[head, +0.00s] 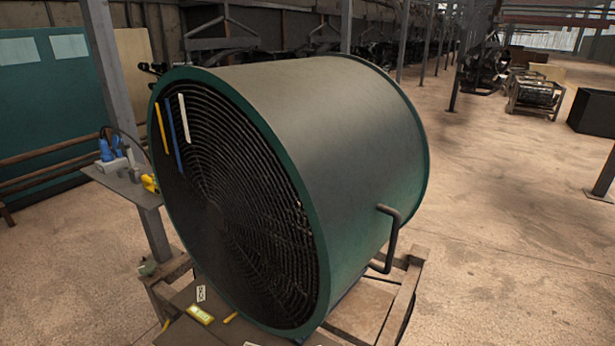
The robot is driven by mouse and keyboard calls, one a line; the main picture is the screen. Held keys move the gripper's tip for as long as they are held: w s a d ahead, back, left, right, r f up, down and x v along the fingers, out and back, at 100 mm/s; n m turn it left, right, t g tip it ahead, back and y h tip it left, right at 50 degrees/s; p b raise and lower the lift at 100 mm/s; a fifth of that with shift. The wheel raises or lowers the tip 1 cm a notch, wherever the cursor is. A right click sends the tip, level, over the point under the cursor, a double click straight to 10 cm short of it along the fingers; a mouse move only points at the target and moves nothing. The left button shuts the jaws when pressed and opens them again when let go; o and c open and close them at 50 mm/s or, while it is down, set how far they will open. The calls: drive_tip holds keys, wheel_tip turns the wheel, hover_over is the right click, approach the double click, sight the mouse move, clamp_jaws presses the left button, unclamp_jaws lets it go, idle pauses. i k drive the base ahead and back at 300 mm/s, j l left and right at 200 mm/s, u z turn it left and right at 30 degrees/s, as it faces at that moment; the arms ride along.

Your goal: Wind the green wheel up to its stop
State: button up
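No separate green wheel and no stop can be made out. The one large green round thing is a drum-shaped body (330,130) with dark green rims, lying on its side in the middle of the head view. Its round front face (235,220) is a dark grille of rings, turned to the left. A yellow strip (161,128), a blue strip (173,137) and a white strip (184,118) show at the face's upper left. A bent dark handle (392,240) sticks out at the drum's right side. My gripper is not in view.
The drum stands on a wooden frame (405,300). A yellow block (200,314) and a white marked card (201,293) are at its front foot. A small shelf (135,187) with blue plugs is at left, beside a grey post (105,70).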

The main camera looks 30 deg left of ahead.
sight(147, 268)
drive_tip(key=j+u, duration=0.1)
drive_tip(key=u, duration=1.65)
drive_tip(key=i+j+z, duration=0.1)
drive_tip(key=i+j, duration=0.2)
drive_tip(key=i+j+z, duration=0.1)
drive_tip(key=i+j, duration=0.2)
drive_tip(key=j, duration=0.15)
drive_tip(key=i+j+z, duration=0.1)
drive_tip(key=i+j, duration=0.2)
drive_tip(key=i+j+z, duration=0.1)
drive_tip(key=i+j, duration=0.15)
drive_tip(key=j, duration=0.25)
drive_tip(key=i+j+z, duration=0.1)
drive_tip(key=i+j, duration=0.15)
drive_tip(key=j, duration=0.2)
drive_tip(key=i+j, duration=0.25)
drive_tip(key=j, duration=0.2)
drive_tip(key=i+j+z, duration=0.15)
drive_tip(key=j, duration=0.3)
drive_tip(key=i+j+z, duration=0.1)
drive_tip(key=i+j, duration=0.2)
drive_tip(key=j, duration=0.2)
